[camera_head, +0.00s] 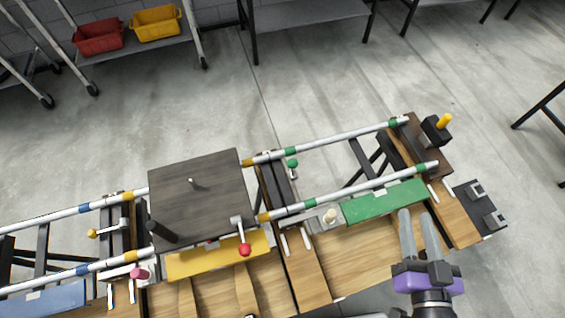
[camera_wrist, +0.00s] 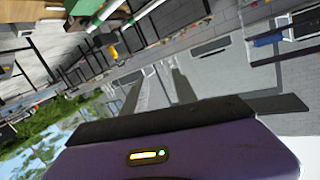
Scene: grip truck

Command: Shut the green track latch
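A small lever with a green knob (camera_head: 292,163) stands by the far rail, beside the dark crosspiece right of the dark square platform. It looks like the green latch; I cannot tell its exact position. A green panel (camera_head: 385,203) runs along the near rail on the right section. My gripper (camera_head: 417,215) is open and empty, over the near right end of the wooden track, right of and nearer than the green knob. In the wrist view its two fingers (camera_wrist: 155,88) show apart with nothing between them. I cannot identify the green knob there.
The dark platform (camera_head: 198,195) rides on the rails. A red-knobbed lever (camera_head: 245,250), a cream knob (camera_head: 330,215) and a pink knob (camera_head: 140,273) stand along the near side. A black block with a yellow handle (camera_head: 445,121) is at the right end.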

